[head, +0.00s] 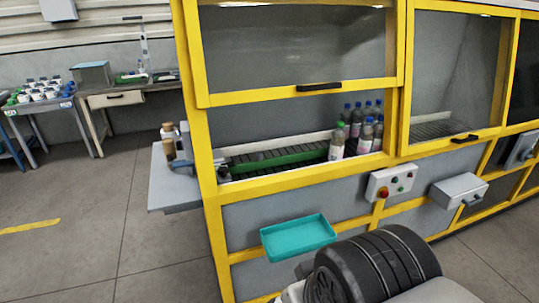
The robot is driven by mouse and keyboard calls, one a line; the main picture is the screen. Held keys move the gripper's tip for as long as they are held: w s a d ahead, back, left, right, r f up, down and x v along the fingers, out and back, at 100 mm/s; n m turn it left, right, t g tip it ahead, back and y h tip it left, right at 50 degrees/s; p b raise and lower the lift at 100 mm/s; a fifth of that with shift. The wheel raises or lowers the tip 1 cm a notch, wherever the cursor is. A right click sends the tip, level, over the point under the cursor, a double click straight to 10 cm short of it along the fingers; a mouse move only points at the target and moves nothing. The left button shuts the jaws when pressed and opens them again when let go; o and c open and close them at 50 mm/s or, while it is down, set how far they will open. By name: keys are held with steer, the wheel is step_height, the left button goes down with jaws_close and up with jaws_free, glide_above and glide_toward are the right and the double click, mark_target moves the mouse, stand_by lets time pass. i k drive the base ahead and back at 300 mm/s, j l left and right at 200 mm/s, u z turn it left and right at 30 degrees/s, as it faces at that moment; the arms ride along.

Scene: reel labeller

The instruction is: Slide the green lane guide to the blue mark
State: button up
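The green lane guide (284,160) is a long low green bar over the dark conveyor (262,170) inside the yellow-framed machine. It runs from the left end of the bay towards the bottles at its right. I cannot make out a blue mark. My gripper is not in view; a dark ribbed part, apparently of my arm, fills the bottom centre right.
Several bottles (337,142) stand right of the guide. The handled window panel (300,45) sits above the bay, its lower edge over the opening. A teal tray (298,237), a control box (378,188) and a grey box (459,190) project from the front. Floor at left is clear.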

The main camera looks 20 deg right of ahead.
mark_target(261, 163)
steer(key=i+l, duration=0.8)
steer(key=i, duration=0.1)
